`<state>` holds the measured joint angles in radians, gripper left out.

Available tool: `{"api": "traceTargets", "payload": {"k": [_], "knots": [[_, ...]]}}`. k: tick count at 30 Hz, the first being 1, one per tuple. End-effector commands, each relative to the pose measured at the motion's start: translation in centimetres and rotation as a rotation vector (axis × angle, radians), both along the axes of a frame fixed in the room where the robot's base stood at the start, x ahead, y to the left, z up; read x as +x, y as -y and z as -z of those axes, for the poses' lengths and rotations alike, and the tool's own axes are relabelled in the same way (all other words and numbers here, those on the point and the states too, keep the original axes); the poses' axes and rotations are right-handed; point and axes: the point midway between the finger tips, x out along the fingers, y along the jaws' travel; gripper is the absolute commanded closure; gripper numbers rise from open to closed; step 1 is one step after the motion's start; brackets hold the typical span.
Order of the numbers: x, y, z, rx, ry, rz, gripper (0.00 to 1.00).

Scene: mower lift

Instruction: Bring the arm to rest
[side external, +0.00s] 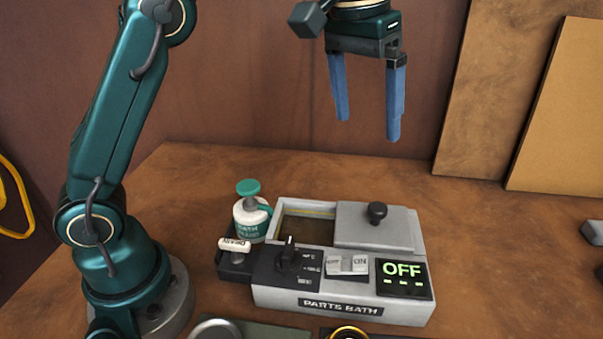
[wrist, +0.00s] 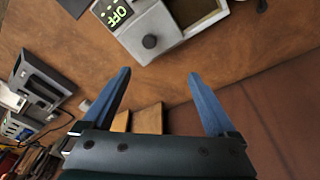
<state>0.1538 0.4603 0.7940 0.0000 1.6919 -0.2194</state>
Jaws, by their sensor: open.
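My gripper (side external: 368,125) is open and empty, with two blue fingers pointing down. It hangs high above the table, above and behind the grey parts bath (side external: 340,302). In the wrist view my gripper (wrist: 158,78) also has its fingers wide apart with nothing between them. The parts bath shows at the top of the wrist view (wrist: 178,45). Its display (side external: 404,278) reads OFF in green. Its lid (side external: 362,230) with a black knob covers the right part, and the left part of the basin is open.
A white bottle with a green cap (side external: 250,218) stands at the bath's left rear. A white drain handle (side external: 234,245) sits at its left. Brown boards (side external: 560,120) lean on the wall at right. The table right of the bath is mostly clear. Grey equipment (wrist: 40,88) shows left in the wrist view.

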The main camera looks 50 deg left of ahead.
Motion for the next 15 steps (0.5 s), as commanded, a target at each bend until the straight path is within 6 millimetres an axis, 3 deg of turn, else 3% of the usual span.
{"api": "traceTargets", "payload": {"k": [3,7,15], "knots": [[-2.0,-1.0,-2.3,-0.006,0.042,-0.021,0.07],[-4.9,-2.2,-3.6,-0.008,0.089,-0.038,0.07],[-10.6,-4.0,-2.6,-0.001,0.181,-0.039,0.07]]}}
